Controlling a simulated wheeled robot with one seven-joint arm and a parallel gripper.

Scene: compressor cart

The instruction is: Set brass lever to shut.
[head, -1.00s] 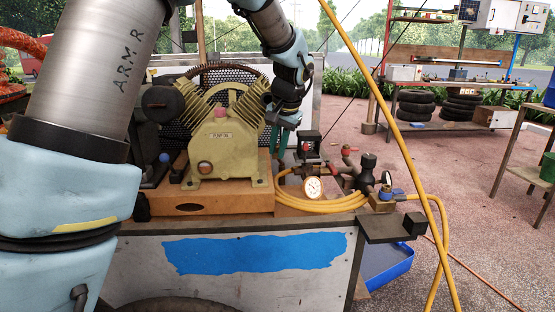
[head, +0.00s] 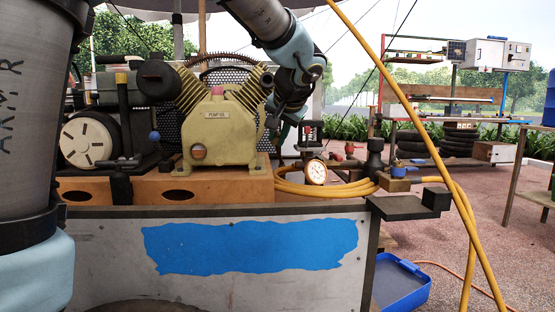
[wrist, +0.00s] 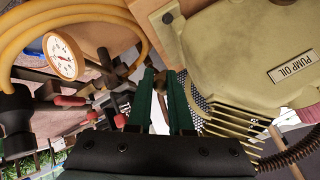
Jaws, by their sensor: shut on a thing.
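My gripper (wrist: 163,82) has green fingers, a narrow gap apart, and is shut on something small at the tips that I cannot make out. In the head view my gripper (head: 278,134) points down between the pump and the valve fittings, its tips partly hidden. I cannot single out the brass lever. Red-tipped handles (wrist: 70,100) are left of the fingers in the wrist view. A brass-coloured valve with a blue handle (head: 398,171) sits at the cart's right end, apart from my gripper.
The tan pump (head: 218,135) stands close left of my gripper in the head view. A round gauge (head: 316,172) and coiled yellow hose (head: 330,190) lie in front of the fittings. A taut yellow hose (head: 415,130) crosses the right side. A blue bin (head: 402,285) is on the ground.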

